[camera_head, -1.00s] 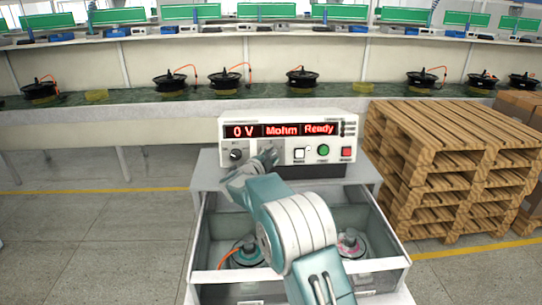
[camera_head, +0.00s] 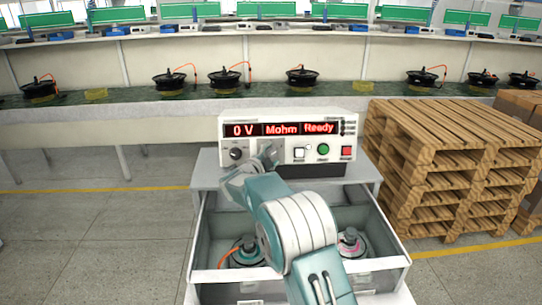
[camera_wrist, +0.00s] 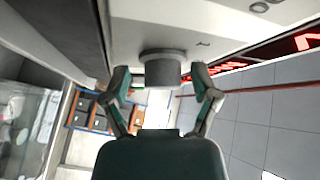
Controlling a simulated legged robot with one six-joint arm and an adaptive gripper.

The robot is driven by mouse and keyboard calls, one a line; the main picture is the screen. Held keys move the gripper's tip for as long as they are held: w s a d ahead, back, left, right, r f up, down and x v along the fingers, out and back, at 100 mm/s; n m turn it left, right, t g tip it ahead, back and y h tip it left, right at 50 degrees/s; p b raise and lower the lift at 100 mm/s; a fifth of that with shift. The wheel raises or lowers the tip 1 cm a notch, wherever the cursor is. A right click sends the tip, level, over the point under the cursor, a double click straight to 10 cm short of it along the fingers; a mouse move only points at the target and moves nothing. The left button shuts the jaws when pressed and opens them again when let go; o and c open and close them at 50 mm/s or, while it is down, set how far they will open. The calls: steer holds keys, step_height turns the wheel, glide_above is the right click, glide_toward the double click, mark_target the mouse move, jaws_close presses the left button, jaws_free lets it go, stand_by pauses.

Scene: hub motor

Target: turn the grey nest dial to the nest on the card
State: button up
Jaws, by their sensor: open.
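The grey nest dial (camera_wrist: 162,68) is a short round grey knob on the pale panel in the wrist view. My gripper (camera_wrist: 162,82) is open, with one teal-and-grey finger on each side of the dial. I see a gap between each finger and the dial, and nothing is held. In the head view my gripper (camera_head: 268,155) is at the front of the white tester (camera_head: 332,127), right of a black knob (camera_head: 236,154). There the grey dial is hidden behind my gripper. I cannot make out the card in either view.
The tester stands on a grey cabinet (camera_head: 368,168) with an open drawer (camera_head: 215,268). The drawer holds round parts on both sides, below my arm. Stacked wooden pallets (camera_head: 445,165) stand close on the right. A bench (camera_head: 130,112) with several black motors runs behind.

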steer(key=v, duration=1.2)
steer(key=shift+f, duration=0.1)
step_height(320, 180, up, 9)
steer(key=s+d+n+t+y, duration=0.2)
steer(key=n+y, duration=0.4)
steer(key=y, duration=0.1)
steer(key=s+d+r+n+g+y, duration=0.2)
steer(key=s+r+n+y, duration=0.25)
steer(key=s+n, duration=0.35)
steer(key=s+d+f+n+g, duration=0.2)
steer(key=s+d+f+g, duration=0.1)
steer(key=s, duration=0.7)
steer(key=s+d+f+n+g+h, duration=0.1)
steer(key=s+d+f+n+g, duration=0.1)
steer(key=s, duration=0.9)
steer(key=s+d+f+n+g, duration=0.1)
steer(key=s+d+f+g, duration=0.3)
steer(key=s, duration=0.6)
steer(key=d+f, duration=0.2)
steer(key=d, duration=0.1)
steer(key=shift+s+n, duration=0.4)
